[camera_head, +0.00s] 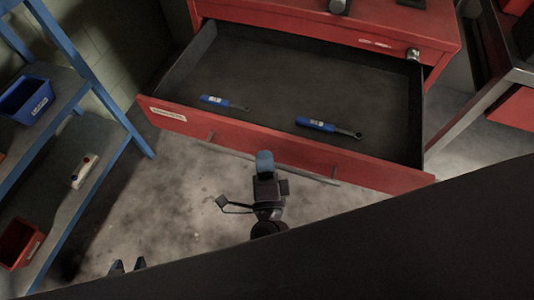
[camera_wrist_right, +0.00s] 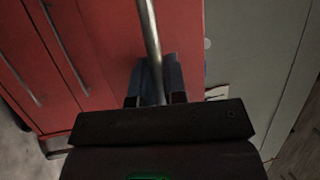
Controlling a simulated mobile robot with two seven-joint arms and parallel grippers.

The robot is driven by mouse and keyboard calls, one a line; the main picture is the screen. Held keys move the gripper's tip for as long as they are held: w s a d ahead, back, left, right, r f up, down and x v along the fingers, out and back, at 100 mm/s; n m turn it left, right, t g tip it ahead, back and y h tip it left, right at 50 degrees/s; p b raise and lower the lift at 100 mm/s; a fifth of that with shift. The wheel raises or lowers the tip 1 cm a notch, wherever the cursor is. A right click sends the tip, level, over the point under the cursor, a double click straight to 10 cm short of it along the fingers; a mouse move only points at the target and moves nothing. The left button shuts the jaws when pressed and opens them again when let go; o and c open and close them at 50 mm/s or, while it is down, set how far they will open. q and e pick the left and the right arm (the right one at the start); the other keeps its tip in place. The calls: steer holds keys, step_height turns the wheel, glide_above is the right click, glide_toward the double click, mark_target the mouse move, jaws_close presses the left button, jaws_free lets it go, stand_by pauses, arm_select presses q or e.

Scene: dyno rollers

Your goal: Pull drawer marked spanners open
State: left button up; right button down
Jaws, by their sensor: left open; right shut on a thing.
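The red drawer (camera_head: 390,177) of the tool cabinet stands open, with its dark tray exposed. A pale label (camera_head: 168,114) sits on the left of its front; its words are too small to read. Two blue-handled tools (camera_head: 225,102) (camera_head: 318,124) lie inside. My right gripper (camera_head: 264,163) is at the drawer's front. In the right wrist view its fingers (camera_wrist_right: 155,85) are shut around the metal bar handle (camera_wrist_right: 149,30), which also shows in the head view (camera_head: 315,177). My left gripper (camera_head: 128,266) shows only its fingertips at the lower left, open and apart from the drawer.
A blue-framed shelf (camera_head: 75,100) stands at the left, holding a blue bin (camera_head: 25,98) and a red bin (camera_head: 20,245). A metal-framed stand (camera_head: 475,105) is at the right. Bare concrete floor (camera_head: 170,195) lies before the drawer. A dark surface fills the lower right.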

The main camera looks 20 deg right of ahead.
arm_select(q)
steer(key=shift+w+r, duration=0.1)
steer(key=shift+w, duration=0.05)
arm_select(e)
steer(key=c, duration=1.2)
jaws_free()
arm_select(q)
steer(key=shift+w+d+r, duration=0.15)
steer(key=shift+w+r, duration=0.05)
arm_select(e)
steer(key=shift+o, duration=0.2)
arm_select(q)
steer(key=shift+s, duration=0.1)
